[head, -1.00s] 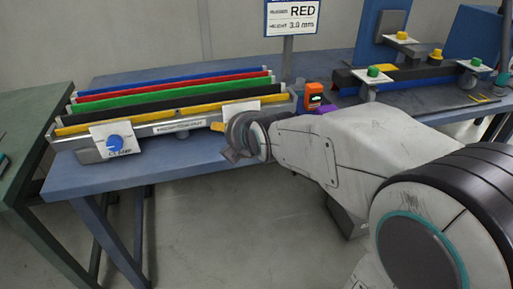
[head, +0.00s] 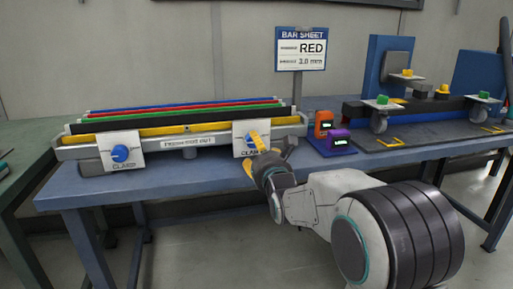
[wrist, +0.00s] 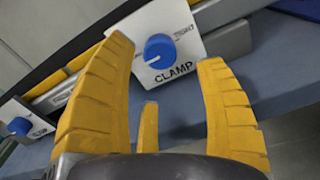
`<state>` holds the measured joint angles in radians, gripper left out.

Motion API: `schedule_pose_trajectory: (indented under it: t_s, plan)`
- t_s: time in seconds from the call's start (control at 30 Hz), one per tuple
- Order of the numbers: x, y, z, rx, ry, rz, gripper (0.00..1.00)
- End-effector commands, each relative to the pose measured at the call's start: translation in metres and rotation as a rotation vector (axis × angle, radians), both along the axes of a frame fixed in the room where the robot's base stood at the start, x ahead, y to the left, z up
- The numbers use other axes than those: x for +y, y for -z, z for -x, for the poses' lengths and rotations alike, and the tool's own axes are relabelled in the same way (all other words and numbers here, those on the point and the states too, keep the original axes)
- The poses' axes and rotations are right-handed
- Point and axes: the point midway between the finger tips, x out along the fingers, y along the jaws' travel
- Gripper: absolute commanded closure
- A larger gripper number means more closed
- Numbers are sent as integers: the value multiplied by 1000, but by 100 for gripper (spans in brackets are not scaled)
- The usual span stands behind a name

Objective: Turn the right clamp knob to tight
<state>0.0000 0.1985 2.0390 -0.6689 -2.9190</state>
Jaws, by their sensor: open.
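The right clamp knob (wrist: 160,51) is a round blue knob on a white plate marked CLAMP (wrist: 185,38); in the wrist view its white pointer mark lies at its lower left, and the word TIGHT shows at the plate's upper right. In the head view the right knob (head: 249,144) is partly covered by my yellow fingers. My gripper (wrist: 170,60) is open and empty, its fingers spread on either side of the knob's plate in the wrist view. I cannot tell whether they touch. The left clamp knob (head: 120,153) sits on its own white plate.
The long fixture holds a yellow bar (head: 190,129) in front with several coloured bars behind. A sign (head: 301,49) reads RED. A second fixture (head: 420,115) is farther right. Floor in front is clear.

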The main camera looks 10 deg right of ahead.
Motion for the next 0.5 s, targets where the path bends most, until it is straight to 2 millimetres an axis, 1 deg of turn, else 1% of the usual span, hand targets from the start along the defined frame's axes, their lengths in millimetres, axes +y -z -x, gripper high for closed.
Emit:
schedule_pose_trajectory:
  t_s: [0.3,0.5]
  plan:
    - [0,1,-36,2,1,-1,36]
    - [0,0,-53,1,0,-2,36]
